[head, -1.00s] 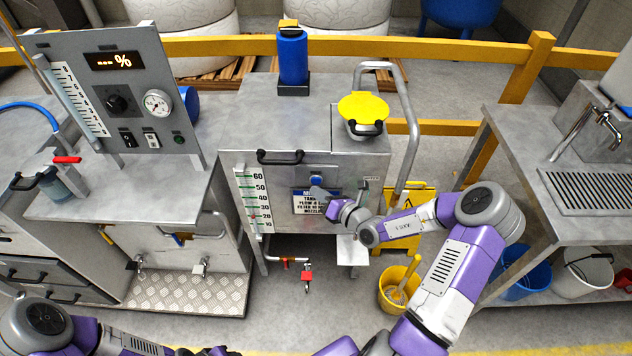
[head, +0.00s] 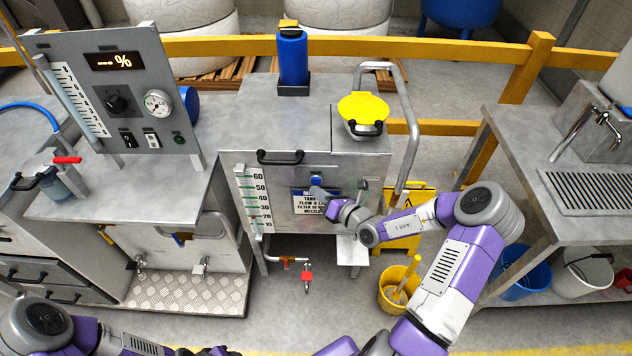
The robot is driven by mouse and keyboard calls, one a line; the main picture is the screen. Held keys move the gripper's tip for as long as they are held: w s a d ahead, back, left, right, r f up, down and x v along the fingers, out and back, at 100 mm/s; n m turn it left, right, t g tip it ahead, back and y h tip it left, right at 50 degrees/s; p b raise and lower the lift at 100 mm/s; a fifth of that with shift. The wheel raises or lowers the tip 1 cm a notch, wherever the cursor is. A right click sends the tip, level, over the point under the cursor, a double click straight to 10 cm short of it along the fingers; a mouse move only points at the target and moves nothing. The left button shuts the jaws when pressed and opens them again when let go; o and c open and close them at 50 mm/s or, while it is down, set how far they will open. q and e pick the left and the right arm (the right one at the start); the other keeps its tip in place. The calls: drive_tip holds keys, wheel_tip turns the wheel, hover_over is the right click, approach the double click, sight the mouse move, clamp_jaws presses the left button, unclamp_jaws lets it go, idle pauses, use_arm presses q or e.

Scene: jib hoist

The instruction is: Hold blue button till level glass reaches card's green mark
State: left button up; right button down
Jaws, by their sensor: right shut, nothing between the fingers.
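The blue button (head: 316,180) is on the front of the grey steel tank, just above a white printed card (head: 307,206) with a blue top band. The gripper hides part of the card. The level glass (head: 250,203) stands upright at the tank's left front, beside a scale numbered to 60 with green ticks. A small red mark shows near 20; the liquid level is too small to read. My left arm shows at bottom left, its gripper out of view.
A control panel (head: 118,95) with an unlit-digit "--- %" display stands at left. A yellow lid (head: 363,112) and a bent handrail are at the tank's right. A sink bench (head: 560,215) is at right.

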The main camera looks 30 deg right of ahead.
drive_tip(key=shift+w+d, duration=0.2)
drive_tip(key=shift+w, duration=0.1)
drive_tip(key=shift+w+d+p, duration=0.3)
drive_tip(key=shift+w+p, duration=0.15)
idle(1.7)
drive_tip(key=shift+s, duration=0.1)
idle(4.0)
drive_tip(key=shift+s+a+p, duration=0.5)
drive_tip(key=shift+s+p, duration=0.05)
drive_tip(key=shift+s, duration=0.15)
drive_tip(key=shift+s+a+p, duration=0.35)
drive_tip(key=shift+s+a, duration=0.1)
drive_tip(key=shift+s, duration=0.25)
drive_tip(key=shift+s+a+p, duration=0.4)
drive_tip(key=shift+s, duration=0.35)
drive_tip(key=shift+s+a+p, duration=0.35)
drive_tip(key=shift+s+a, duration=0.1)
drive_tip(key=shift+s, duration=0.25)
